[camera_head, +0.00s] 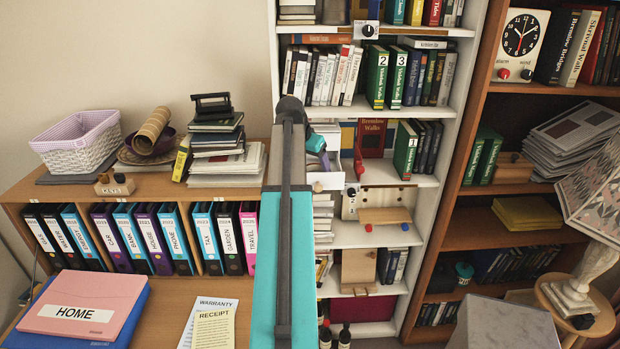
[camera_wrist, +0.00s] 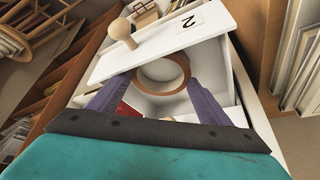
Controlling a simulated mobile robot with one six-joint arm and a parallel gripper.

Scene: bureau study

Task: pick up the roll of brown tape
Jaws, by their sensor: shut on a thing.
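In the wrist view the roll of brown tape (camera_wrist: 186,72) is a brown ring with a pale open centre. It is at the open white drawer (camera_wrist: 210,47), just behind the drawer's front panel. My gripper (camera_wrist: 162,80) has its purple-grey fingers on either side of the roll and is shut on it. Whether the roll touches the drawer floor I cannot tell. In the head view my gripper (camera_head: 322,160) is over the white drawer (camera_head: 328,181) in the white bookcase, and the roll is hidden.
The drawer's front has a round wooden knob (camera_wrist: 121,30) and a label reading 2. A red thing (camera_wrist: 125,110) shows beside a finger. The white bookcase (camera_head: 464,60) surrounds the drawer, with books close by. A desk with binders (camera_head: 150,237) stands at left.

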